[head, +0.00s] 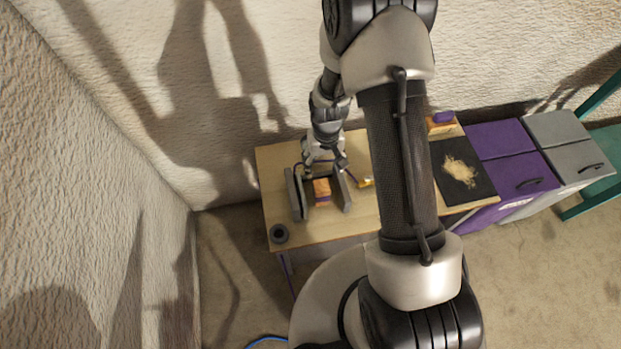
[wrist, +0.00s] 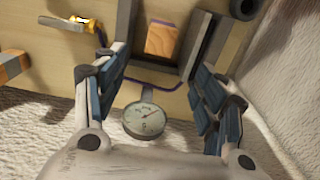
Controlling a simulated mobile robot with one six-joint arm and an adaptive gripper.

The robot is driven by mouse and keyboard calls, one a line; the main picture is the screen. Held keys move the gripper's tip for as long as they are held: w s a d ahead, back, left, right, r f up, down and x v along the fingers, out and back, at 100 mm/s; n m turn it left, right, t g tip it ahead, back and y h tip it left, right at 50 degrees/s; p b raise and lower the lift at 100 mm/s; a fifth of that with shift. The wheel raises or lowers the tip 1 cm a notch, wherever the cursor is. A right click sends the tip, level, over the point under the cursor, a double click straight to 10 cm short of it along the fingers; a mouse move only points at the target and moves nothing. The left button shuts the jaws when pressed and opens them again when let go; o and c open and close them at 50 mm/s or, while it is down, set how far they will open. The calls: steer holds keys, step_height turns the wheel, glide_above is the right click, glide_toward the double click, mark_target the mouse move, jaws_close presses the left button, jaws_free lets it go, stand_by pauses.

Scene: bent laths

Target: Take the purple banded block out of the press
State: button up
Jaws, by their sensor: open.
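The orange-brown block (head: 322,191) sits between the grey upright jaws of the press (head: 297,196) on the wooden table; a small purple patch shows at its upper end in the wrist view (wrist: 161,40). The press's grey side walls also show in the wrist view (wrist: 203,45), on both sides of the block. A thin purple curved edge runs across the press's near side. My gripper (head: 325,161) is open and empty at the press's back end. In the wrist view its fingers (wrist: 160,66) are spread wide, short of the block. The block's underside is hidden.
A round dial gauge (wrist: 144,121) lies between my finger bases in the wrist view. A yellow tool (head: 366,182) lies right of the press, a dark cylinder (head: 279,233) at the front left corner. A dark mat (head: 470,185) with shavings, purple bin (head: 510,160) and grey bin (head: 565,145) stand right.

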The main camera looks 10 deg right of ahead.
mark_target(321, 193)
step_height(321, 193, down, 19)
steer(key=b, duration=0.5)
steer(key=shift+s+r, duration=0.1)
steer(key=shift+r, duration=0.1)
steer(key=shift+c, duration=0.4)
steer(key=c, duration=1.2)
